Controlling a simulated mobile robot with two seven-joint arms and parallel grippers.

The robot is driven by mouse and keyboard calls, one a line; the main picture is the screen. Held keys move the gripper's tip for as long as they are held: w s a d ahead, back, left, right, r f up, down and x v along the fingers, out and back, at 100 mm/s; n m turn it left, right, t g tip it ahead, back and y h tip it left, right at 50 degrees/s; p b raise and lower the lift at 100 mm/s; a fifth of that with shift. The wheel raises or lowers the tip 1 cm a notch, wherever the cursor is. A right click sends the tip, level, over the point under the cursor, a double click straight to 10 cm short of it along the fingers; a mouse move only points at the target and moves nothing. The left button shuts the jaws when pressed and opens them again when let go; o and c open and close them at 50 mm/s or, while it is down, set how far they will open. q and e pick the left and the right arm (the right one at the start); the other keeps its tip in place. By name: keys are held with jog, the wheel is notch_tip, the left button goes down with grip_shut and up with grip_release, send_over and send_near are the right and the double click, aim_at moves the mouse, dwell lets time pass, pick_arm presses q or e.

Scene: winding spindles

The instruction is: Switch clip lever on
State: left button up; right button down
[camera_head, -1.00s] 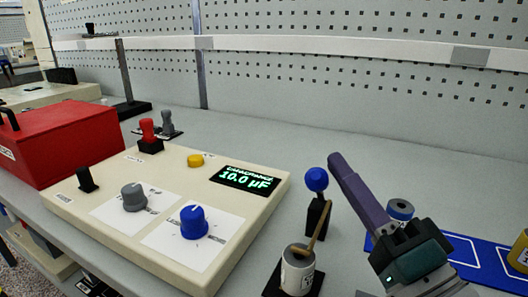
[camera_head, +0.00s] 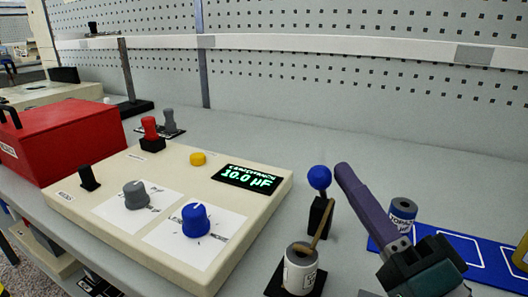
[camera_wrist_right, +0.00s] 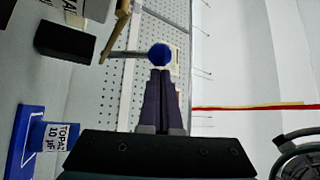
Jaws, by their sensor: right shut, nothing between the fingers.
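A lever with a blue ball knob (camera_head: 319,177) stands on a black post (camera_head: 319,217) on the bench. The knob also shows in the right wrist view (camera_wrist_right: 159,54), just past my fingertips. My right gripper (camera_head: 343,168) has its long purple fingers shut and empty, with the tips just right of the knob in the head view. I cannot tell whether they touch it. A brown bar (camera_head: 323,226) slants from beside the post to the top of a white labelled cylinder (camera_head: 300,272) on a black base. My left gripper is out of view.
The bench behind the lever is clear.

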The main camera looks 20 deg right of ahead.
jog(key=b+v, duration=0.1)
jog(key=v, duration=0.6)
jog(key=shift+s+f, duration=0.25)
jog(key=shift+s, duration=0.1)
jog(key=shift+s+f, duration=0.1)
jog(key=shift+s, duration=0.45)
